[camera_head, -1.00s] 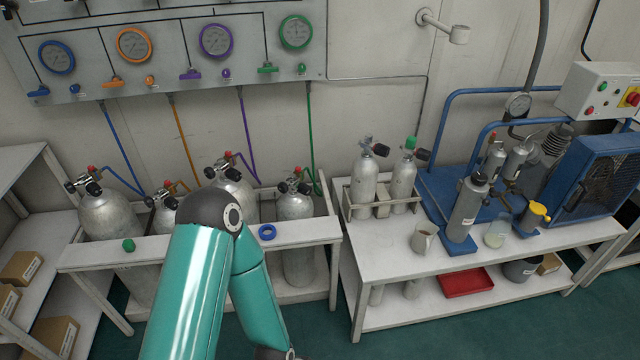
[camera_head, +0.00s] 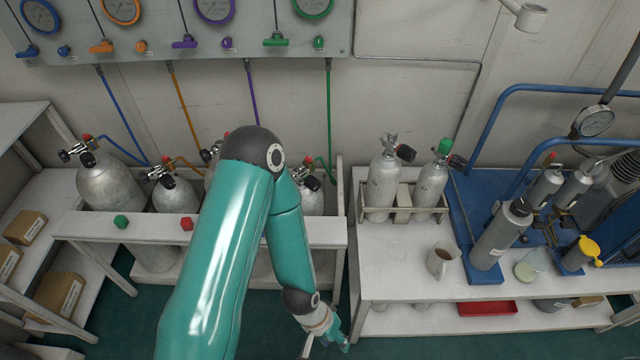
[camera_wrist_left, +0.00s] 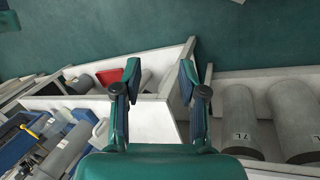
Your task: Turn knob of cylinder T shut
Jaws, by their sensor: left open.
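Several grey cylinders with black valve knobs stand in the white rack (camera_head: 77,223) under the gauge panel. One is at the far left (camera_head: 108,186), one beside it (camera_head: 175,194), and others are partly behind my arm, including one at the rack's right end (camera_head: 312,203). I cannot read which one is T. My left gripper (camera_head: 335,335) hangs low in front of the rack's right end, apart from all cylinders. In the left wrist view it (camera_wrist_left: 160,75) is open and empty, with cylinders marked "7L" (camera_wrist_left: 240,122) to its right.
The gauge panel (camera_head: 160,48) hangs above, with coloured hoses running down. The workbench (camera_head: 395,275) at right holds two small cylinders, a mug (camera_head: 440,259) and blue-framed equipment.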

